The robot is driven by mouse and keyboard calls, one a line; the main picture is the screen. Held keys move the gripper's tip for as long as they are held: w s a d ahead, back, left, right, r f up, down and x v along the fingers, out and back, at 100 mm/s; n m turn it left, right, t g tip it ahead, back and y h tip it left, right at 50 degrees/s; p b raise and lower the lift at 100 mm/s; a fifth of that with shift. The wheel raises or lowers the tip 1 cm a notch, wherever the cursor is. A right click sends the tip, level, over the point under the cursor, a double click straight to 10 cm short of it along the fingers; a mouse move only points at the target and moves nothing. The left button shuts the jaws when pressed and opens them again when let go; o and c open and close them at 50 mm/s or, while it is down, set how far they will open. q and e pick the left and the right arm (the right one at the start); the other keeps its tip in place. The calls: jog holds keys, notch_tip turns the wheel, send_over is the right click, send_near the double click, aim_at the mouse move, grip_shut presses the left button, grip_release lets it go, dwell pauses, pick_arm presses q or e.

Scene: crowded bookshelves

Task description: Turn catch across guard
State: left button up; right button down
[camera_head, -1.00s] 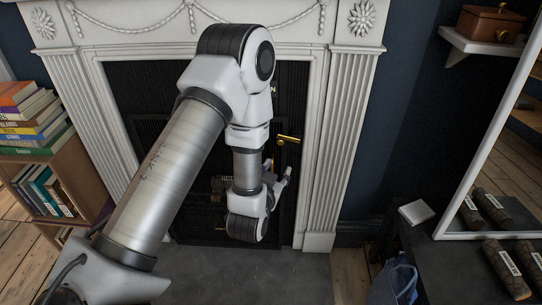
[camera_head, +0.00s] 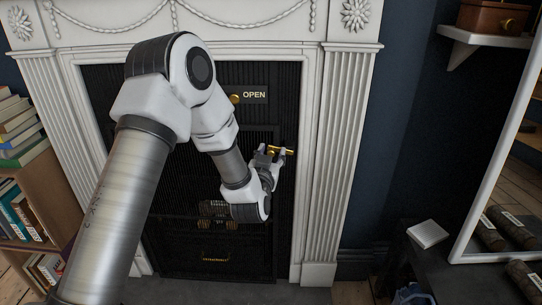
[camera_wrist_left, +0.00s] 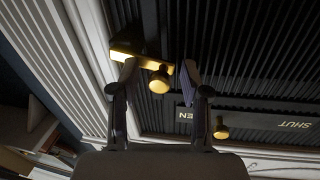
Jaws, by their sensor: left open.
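The brass catch (camera_head: 287,151) sits at the right side of the black ribbed fireplace guard (camera_head: 270,200). In the wrist view, the catch (camera_wrist_left: 140,53) shows as a gold bar with a round knob. My left gripper (camera_head: 268,153) is at the catch. In the wrist view, my open left gripper (camera_wrist_left: 157,77) has one finger on each side of the knob. I cannot tell whether either finger touches it. The fingers partly hide the catch in the head view. My right gripper is not in view.
An OPEN sign (camera_head: 254,95) with a brass knob (camera_head: 235,99) is higher on the guard. The wrist view shows SHUT lettering (camera_wrist_left: 295,125). A white fireplace surround (camera_head: 335,150) frames the guard. A bookcase (camera_head: 40,195) is at left, a dark table (camera_head: 450,270) at right.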

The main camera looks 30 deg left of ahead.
pick_arm(q)
grip_shut()
jog(key=shift+s+a+f+n+b, duration=0.1)
jog(key=shift+f+n+b, duration=0.45)
jog(key=shift+n+b, duration=0.15)
jog(key=shift+f+n+t+b, duration=0.3)
jog(key=shift+n+b, duration=0.15)
jog(key=shift+n, duration=0.35)
jog(key=shift+r, duration=0.2)
grip_release()
jog(key=shift+d, duration=0.25)
